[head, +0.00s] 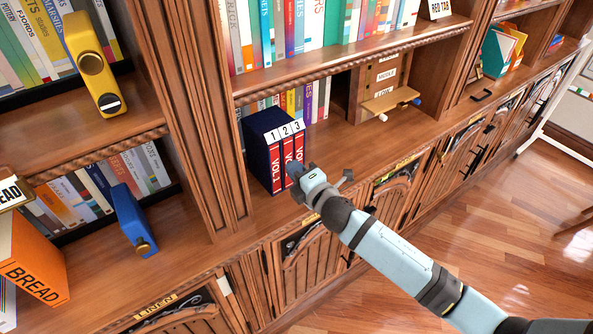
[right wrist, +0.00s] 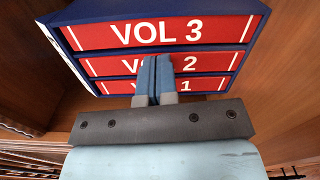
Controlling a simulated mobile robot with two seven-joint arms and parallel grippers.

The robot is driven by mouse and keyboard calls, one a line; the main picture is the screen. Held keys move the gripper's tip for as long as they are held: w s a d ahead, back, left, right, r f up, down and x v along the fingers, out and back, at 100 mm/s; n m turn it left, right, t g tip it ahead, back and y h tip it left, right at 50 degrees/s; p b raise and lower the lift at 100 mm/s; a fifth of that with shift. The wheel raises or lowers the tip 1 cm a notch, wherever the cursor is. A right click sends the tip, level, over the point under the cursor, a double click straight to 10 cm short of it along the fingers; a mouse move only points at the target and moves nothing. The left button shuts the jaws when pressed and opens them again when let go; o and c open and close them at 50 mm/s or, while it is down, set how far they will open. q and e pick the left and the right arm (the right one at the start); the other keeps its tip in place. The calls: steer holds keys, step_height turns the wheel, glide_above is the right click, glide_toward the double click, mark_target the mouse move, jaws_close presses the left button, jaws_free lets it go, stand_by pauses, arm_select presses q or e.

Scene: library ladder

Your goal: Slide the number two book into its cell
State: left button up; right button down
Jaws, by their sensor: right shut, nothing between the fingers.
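The number two book (head: 288,151) stands in the middle cell of a dark blue slipcase (head: 258,150), between the number one book (head: 275,168) and the number three book (head: 299,146). In the right wrist view its red VOL 2 spine (right wrist: 207,64) looks about level with its neighbours; small differences in depth are hard to tell. My right gripper (head: 294,171) is shut and empty, its fingertips (right wrist: 157,62) at the VOL 2 spine, covering part of its lettering. Whether they touch it is unclear. My left gripper is not in view.
The slipcase stands on a wooden shelf (head: 345,143) beside an upright post (head: 190,110). Coloured books (head: 305,100) stand behind it. A wooden box with a small ledge (head: 390,101) is to the right. Carved cupboard doors (head: 310,250) lie below.

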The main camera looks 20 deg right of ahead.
steer(key=shift+s, duration=0.1)
steer(key=shift+p+v, duration=0.35)
steer(key=shift+v, duration=1.05)
steer(key=b+v, duration=0.1)
steer(key=v, duration=1.2)
steer(key=shift+s, duration=0.3)
